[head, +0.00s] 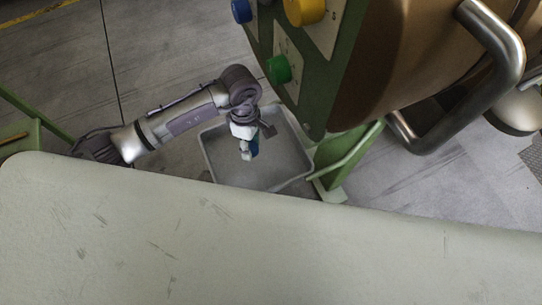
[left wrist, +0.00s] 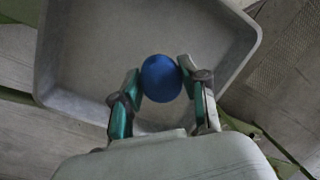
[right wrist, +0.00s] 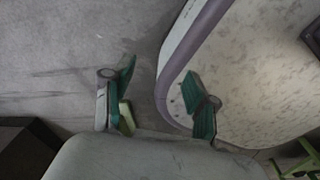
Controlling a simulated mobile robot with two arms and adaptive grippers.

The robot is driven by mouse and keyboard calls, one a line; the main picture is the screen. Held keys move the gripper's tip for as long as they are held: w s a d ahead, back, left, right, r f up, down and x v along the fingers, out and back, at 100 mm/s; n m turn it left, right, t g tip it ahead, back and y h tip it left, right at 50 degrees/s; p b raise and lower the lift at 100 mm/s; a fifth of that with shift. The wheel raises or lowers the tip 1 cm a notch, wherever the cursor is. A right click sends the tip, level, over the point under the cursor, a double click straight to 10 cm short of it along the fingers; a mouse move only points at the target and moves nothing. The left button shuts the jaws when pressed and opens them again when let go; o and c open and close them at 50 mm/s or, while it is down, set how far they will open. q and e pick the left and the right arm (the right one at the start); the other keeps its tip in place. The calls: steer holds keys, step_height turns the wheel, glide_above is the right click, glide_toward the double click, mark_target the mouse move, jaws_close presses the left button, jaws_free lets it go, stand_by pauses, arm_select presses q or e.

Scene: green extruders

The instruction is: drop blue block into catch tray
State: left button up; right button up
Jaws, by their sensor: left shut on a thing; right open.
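The blue block (left wrist: 161,78) looks round from above and is held between the fingertips of my left gripper (left wrist: 158,76). In the head view a bit of the block (head: 254,147) shows beside the left gripper (head: 247,146), the rest hidden by the fingers. The catch tray (head: 211,156) is a shallow grey tray with a raised rim. My left gripper and the block appear over it; their height above its floor is hard to tell. The tray also fills the back of the left wrist view (left wrist: 90,50). My right gripper (right wrist: 160,76) is open and empty.
A green machine panel (head: 315,75) with a yellow knob (head: 304,10) and a green knob (head: 279,69) stands right of the tray. A bent metal handle (head: 497,50) is at upper right.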

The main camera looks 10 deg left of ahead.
arm_select(q)
step_height(320, 180, down, 4)
steer(key=shift+r+b, duration=0.2)
steer(key=shift+b, duration=0.75)
steer(key=shift+f, duration=0.25)
steer(key=o, duration=1.2)
arm_select(e)
steer(key=f, duration=0.1)
steer(key=w+f, duration=0.1)
steer(key=shift+w+f, duration=0.2)
steer(key=shift+f, duration=0.1)
arm_select(q)
steer(key=shift+r, duration=0.1)
steer(key=r, duration=0.4)
steer(key=w+r, duration=0.1)
steer(key=r, duration=0.3)
steer(key=w+a+r, duration=0.1)
steer(key=r, duration=0.2)
steer(key=shift+r, duration=0.4)
arm_select(e)
steer(key=shift+w+a, duration=0.1)
steer(key=shift+a, duration=0.1)
